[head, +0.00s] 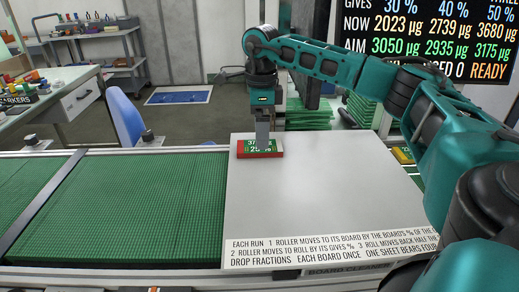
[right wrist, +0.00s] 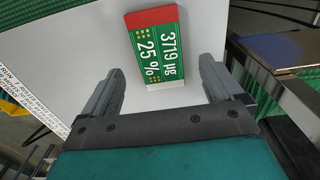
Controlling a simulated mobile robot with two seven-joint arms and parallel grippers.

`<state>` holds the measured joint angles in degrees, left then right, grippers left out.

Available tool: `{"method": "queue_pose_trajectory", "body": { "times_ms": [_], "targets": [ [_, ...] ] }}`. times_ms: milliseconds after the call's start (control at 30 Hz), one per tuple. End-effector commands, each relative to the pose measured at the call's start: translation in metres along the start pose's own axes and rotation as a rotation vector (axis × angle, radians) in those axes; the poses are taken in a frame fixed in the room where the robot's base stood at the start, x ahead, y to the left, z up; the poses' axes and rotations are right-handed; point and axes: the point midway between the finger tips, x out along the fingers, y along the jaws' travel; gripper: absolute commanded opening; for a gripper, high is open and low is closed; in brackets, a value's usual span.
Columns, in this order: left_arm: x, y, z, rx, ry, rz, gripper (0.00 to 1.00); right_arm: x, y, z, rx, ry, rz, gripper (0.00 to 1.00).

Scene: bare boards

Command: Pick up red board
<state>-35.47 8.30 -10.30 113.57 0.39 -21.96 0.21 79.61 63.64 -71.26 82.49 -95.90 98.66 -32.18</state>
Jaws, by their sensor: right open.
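The red board (head: 246,154) is a small flat block with a red edge and a green label. It lies on the far left part of the grey sheet (head: 320,195). The board is beyond the fingertips, lined up with the gap. My left gripper is not in view.
Green ribbed mats (head: 130,205) lie left of the sheet. A stack of green boards (head: 308,115) stands behind it. A figures screen (head: 440,40) hangs at upper right. The sheet's middle is clear.

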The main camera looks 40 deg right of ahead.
Motion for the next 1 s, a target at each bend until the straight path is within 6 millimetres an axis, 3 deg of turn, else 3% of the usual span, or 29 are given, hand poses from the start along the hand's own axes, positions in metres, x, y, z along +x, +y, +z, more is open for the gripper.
{"method": "queue_pose_trajectory", "body": {
  "times_ms": [200,500,1000],
  "targets": [
    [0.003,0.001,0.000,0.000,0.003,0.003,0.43,0.032,0.001,0.003,-0.001,0.002,0.002,0.94],
    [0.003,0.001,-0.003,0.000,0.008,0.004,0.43,0.037,0.001,0.003,-0.001,0.000,0.001,0.94],
    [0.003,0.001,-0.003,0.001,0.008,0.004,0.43,0.037,0.001,0.003,-0.001,0.000,0.001,0.47]
  ]
}}
